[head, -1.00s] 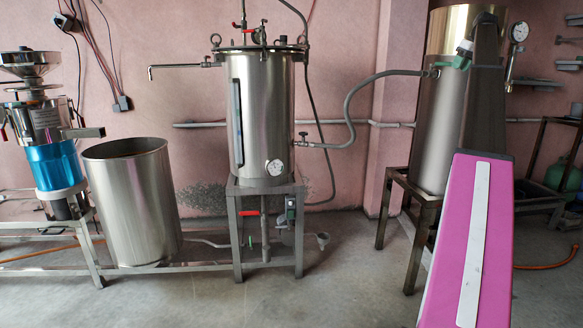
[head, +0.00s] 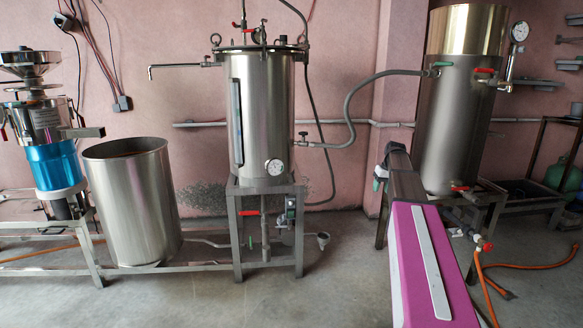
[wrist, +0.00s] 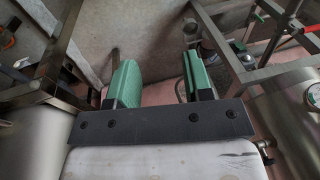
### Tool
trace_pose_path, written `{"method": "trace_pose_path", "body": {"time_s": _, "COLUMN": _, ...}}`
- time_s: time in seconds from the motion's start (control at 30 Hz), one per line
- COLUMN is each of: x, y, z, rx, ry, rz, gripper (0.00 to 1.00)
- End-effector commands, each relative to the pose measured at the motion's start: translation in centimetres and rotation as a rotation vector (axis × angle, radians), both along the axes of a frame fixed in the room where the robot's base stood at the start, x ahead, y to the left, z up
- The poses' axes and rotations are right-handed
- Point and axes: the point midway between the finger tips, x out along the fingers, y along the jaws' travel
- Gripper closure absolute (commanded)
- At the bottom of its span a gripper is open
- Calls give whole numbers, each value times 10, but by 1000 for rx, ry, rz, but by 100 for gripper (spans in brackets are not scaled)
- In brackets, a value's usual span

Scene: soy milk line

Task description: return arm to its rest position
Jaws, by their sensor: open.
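My gripper (head: 381,175) shows small and partly hidden at the far end of my pink and dark arm in the head view, left of the right-hand tank (head: 460,120) and low in front of it. In the wrist view my gripper (wrist: 160,78) has its two green fingers wide apart, with nothing between them. My arm reaches from the bottom right of the head view and covers part of that tank's stand.
A middle tank (head: 262,110) stands on a metal frame, with an open steel drum (head: 132,205) and a blue grinder (head: 52,165) to its left. A grey hose (head: 350,110) links the tanks. An orange hose (head: 530,266) lies right. The centre floor is clear.

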Motion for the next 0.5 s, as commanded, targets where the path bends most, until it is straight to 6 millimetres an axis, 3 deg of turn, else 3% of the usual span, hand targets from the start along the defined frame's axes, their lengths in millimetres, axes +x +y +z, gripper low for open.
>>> {"method": "trace_pose_path", "body": {"time_s": 0.03, "x": -28, "y": 23, "z": -26, "rx": -8, "ry": 14, "rz": -7, "gripper": 54}}
{"method": "trace_pose_path", "body": {"time_s": 0.2, "x": -87, "y": 77, "z": -94, "rx": -37, "ry": 47, "rz": -35, "gripper": 54}}
{"method": "trace_pose_path", "body": {"time_s": 0.5, "x": -211, "y": 154, "z": -185, "rx": -101, "ry": 92, "rz": -74, "gripper": 54}}
